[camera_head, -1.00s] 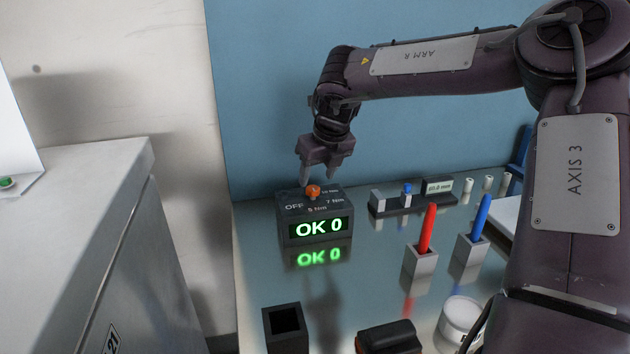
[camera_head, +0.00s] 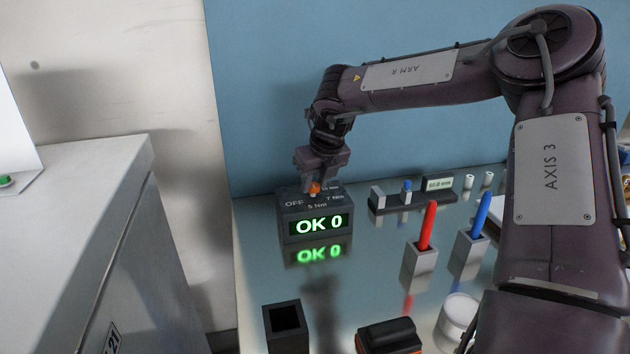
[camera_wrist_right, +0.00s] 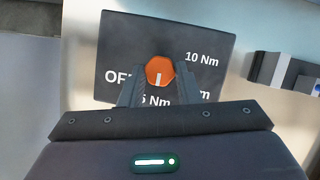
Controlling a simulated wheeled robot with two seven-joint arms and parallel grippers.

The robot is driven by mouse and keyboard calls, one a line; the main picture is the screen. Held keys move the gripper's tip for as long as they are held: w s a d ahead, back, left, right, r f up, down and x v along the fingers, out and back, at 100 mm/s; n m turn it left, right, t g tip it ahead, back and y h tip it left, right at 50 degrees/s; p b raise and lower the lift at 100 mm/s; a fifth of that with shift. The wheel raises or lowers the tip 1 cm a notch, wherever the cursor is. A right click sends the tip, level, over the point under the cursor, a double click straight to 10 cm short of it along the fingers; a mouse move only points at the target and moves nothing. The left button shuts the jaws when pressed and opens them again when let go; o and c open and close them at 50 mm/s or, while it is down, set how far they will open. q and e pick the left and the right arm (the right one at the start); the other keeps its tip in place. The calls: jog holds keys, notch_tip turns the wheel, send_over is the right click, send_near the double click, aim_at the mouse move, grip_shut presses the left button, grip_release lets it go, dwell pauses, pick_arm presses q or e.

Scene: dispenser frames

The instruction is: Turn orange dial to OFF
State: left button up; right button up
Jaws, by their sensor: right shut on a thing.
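The orange dial (camera_head: 314,188) sits on top of a dark box (camera_head: 290,229) with a green "OK 0" display on its front. In the right wrist view the dial (camera_wrist_right: 160,71) is a faceted orange knob with a white mark that points down toward "5 Nm". "OFF" is to its left and "10 Nm" to its upper right; one label is partly hidden by a finger. My right gripper (camera_head: 316,186) reaches down from above, its fingers on either side of the dial (camera_wrist_right: 160,88), shut on it. My left gripper is not in view.
Right of the box stand a gauge block with a small display (camera_head: 438,184), a red marker (camera_head: 427,227) and a blue marker (camera_head: 481,214) in holders. In front are a black open holder (camera_head: 270,330) and a white jar (camera_head: 458,318). A grey cabinet (camera_head: 70,210) is at left.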

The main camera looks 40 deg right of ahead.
jog(key=shift+m, duration=0.4)
jog(key=shift+a+m+h+b, duration=0.15)
jog(key=shift+m+h+b, duration=0.4)
jog(key=shift+m, duration=0.45)
jog(key=m+g+h, duration=0.1)
jog(key=m, duration=0.2)
jog(key=shift+w+a+m, duration=0.1)
jog(key=shift+w+m, duration=0.05)
jog(key=shift+m, duration=0.15)
jog(key=m+h, duration=0.1)
jog(key=m, duration=0.1)
jog(key=shift+w+a+r+m+g+p, duration=0.1)
jog(key=shift+m+g+p, duration=0.2)
jog(key=shift+g, duration=0.1)
jog(key=shift+w+m+g+p, duration=0.1)
jog(key=shift+m+g+p, duration=0.5)
jog(key=shift+m+p, duration=0.6)
jog(key=shift+m, duration=0.4)
jog(key=o, duration=1)
